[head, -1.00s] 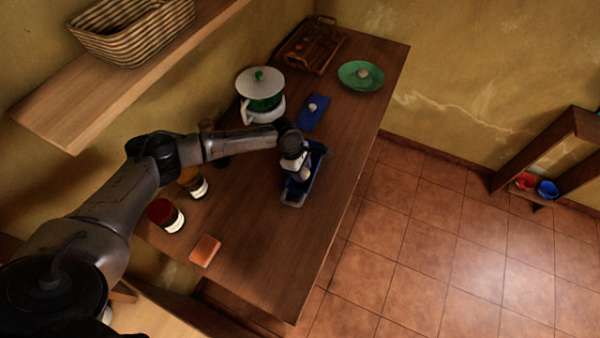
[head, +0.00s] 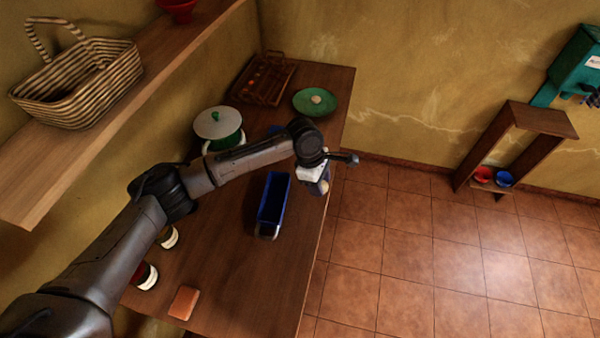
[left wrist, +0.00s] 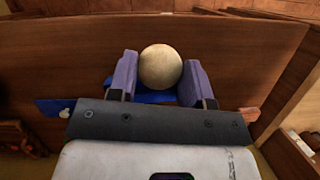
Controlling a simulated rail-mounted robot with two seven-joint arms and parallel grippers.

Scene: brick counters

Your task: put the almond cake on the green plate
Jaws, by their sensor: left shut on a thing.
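The almond cake, a pale round piece (left wrist: 160,67), sits between the two fingers of my left gripper (left wrist: 160,82) in the left wrist view. The gripper is shut on it. In the head view the left gripper (head: 321,186) hangs near the counter's right edge, right of the blue tray, with the cake partly hidden by the hand. The green plate (head: 302,107) lies at the far end of the counter, with a small pale round piece (head: 317,99) on it. My right gripper is not in view.
The long blue tray (head: 273,200) stands on the wooden counter (head: 235,265). A white-and-green lidded pot (head: 217,122), a brown wooden tray (head: 264,80) and an orange-brown block (head: 184,302) are also there. Jars stand partly behind my arm. A wicker basket (head: 85,85) sits on the shelf.

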